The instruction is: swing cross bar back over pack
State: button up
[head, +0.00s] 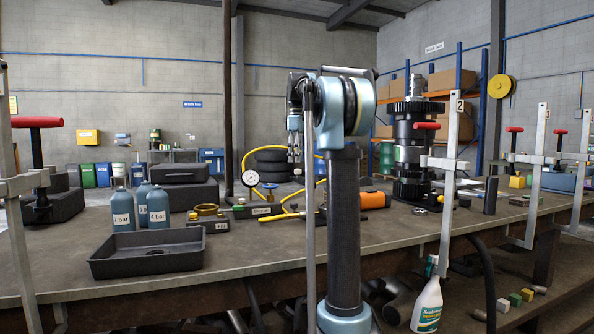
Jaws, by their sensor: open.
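A dark stacked pack (408,132) with toothed discs and a pale band stands upright on the bench, right of centre. Beside it is a grey post marked 2, with a short cross bar (446,163) reaching left toward the pack. A red T-handle (427,125) sits above the bar's end. I cannot tell whether the bar lies over the pack or in front of it. My gripper (294,157) hangs fingers down beside my arm, open and empty, left of and apart from the pack and bar. My arm hides part of the bench.
Another clamp post with a red handle (40,123) stands at far left, more at right. A black tray (147,252), blue bottles (158,207) and a gauge with yellow hose (251,178) lie on the left bench.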

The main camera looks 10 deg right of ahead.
jog(key=shift+f, duration=2.3)
jog(key=shift+c, duration=0.6)
grip_shut()
